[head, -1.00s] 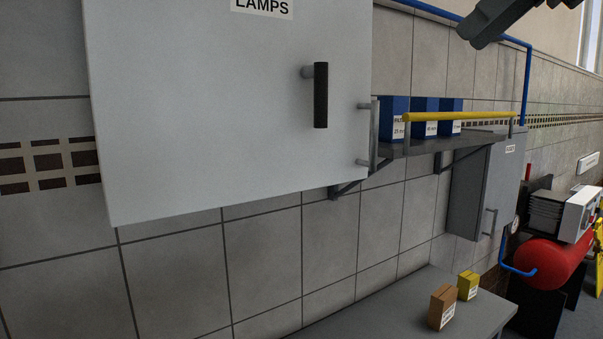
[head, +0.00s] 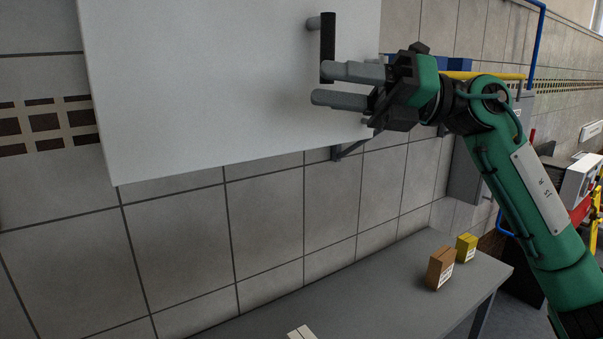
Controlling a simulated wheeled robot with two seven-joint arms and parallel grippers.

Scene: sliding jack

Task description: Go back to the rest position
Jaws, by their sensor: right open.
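My right gripper (head: 318,84) comes in from the right on my green arm. Its two grey fingers point left and stand apart, with nothing seen between them. They are in front of the white wall cabinet (head: 200,100), close to the lower end of its black handle (head: 327,45). The upper fingertip overlaps the handle's lower end in the picture; I cannot tell whether they touch. The cabinet door looks shut. My left gripper is not in view.
A grey table (head: 370,297) stands below, with a brown box (head: 440,268), a yellow box (head: 466,248) and part of a pale object (head: 301,332). A shelf with a yellow rail (head: 485,75) and blue boxes is partly hidden behind my arm.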

